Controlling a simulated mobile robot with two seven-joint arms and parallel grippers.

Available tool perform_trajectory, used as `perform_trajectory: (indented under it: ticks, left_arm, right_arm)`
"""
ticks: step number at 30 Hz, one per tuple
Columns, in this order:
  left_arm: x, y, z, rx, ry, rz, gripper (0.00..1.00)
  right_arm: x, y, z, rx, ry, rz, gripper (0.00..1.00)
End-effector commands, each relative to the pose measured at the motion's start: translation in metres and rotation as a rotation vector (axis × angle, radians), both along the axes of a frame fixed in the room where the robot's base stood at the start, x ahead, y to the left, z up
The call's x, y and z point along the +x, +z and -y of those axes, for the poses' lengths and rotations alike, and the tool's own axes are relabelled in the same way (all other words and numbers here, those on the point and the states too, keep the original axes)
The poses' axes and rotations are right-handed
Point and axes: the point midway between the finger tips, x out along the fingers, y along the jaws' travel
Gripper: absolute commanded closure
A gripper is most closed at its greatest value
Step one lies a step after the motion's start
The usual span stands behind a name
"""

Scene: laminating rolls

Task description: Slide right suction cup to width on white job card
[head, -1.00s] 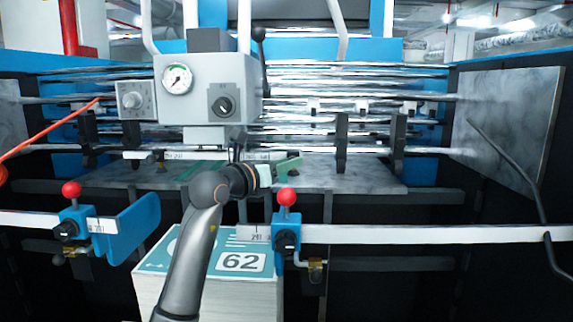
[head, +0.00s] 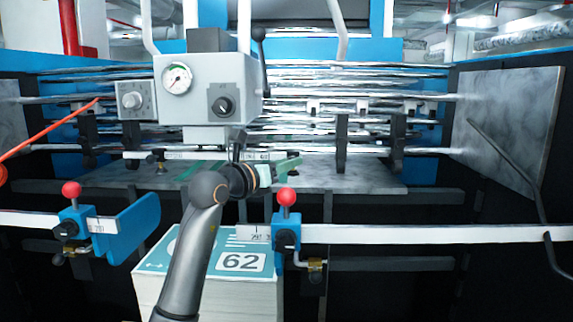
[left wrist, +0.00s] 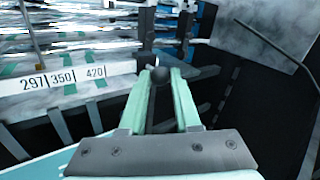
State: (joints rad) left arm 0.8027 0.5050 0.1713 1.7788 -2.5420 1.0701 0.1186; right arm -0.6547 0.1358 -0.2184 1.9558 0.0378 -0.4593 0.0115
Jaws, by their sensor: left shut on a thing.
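My left gripper (head: 285,166) reaches up the middle of the head view to the scale bar at the machine's feed table. In the left wrist view its pale green fingers (left wrist: 160,85) are shut on a round black knob (left wrist: 160,73). The knob is at the right end of the white scale bar (left wrist: 66,82), which reads 297, 350 and 420. The suction cup under the knob is hidden by the gripper. Another small cup fitting (head: 160,160) hangs at the bar's left. A white card marked 62 (head: 241,262) lies on the teal-topped stack. My right gripper is out of view.
Blue side guides with red knobs (head: 71,189) and (head: 286,197) flank the stack on white rails (head: 430,233). A grey control box with a gauge (head: 177,78) hangs above the bar. Dark uprights (head: 341,142) stand right of the gripper.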

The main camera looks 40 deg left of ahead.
Motion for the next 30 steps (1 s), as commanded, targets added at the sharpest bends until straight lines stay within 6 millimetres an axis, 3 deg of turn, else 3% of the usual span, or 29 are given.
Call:
perform_trajectory:
  ticks: [12,24,25,30]
  left_arm:
    - [-0.035,-0.004,-0.06,0.002,0.006,-0.005,1.0]
    - [-0.041,-0.001,-0.067,0.0,0.002,-0.004,1.0]
    - [-0.041,-0.001,-0.067,0.0,0.002,-0.004,0.68]
    - [-0.041,-0.001,-0.067,0.0,0.002,-0.002,0.49]
  right_arm:
    - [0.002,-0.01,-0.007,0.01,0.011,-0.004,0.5]
    - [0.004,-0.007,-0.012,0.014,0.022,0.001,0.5]
    - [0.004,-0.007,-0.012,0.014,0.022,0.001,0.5]
    - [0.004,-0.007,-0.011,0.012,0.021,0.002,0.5]
